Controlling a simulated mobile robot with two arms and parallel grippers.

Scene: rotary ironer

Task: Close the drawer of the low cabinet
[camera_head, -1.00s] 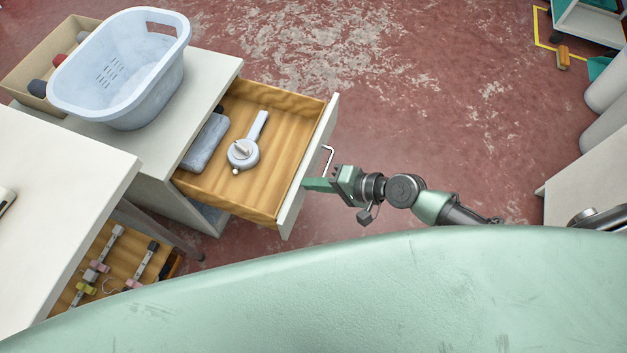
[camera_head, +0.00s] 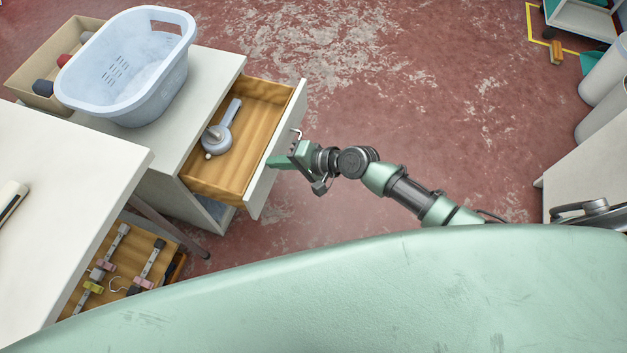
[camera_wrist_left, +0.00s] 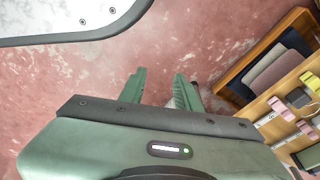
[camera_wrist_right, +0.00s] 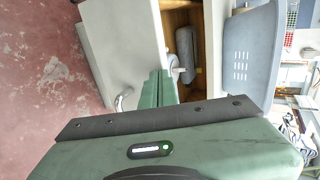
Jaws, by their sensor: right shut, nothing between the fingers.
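The low cabinet (camera_head: 222,62) stands at the left in the head view, with its wooden drawer (camera_head: 232,182) partly open. A grey tool with a round body and a handle (camera_head: 218,135) lies in the drawer. My right gripper (camera_head: 272,162) is shut and empty, its fingertips at the outer face of the drawer front (camera_head: 262,190), beside the metal handle (camera_head: 297,135). In the right wrist view the shut fingers (camera_wrist_right: 159,80) are against or very near the white front. My left gripper (camera_wrist_left: 160,80) shows only in its wrist view, with fingers apart and nothing between them.
A white table (camera_head: 70,190) is at the left, above a wooden tray of clip hangers (camera_head: 120,275). The red floor right of the drawer is clear.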

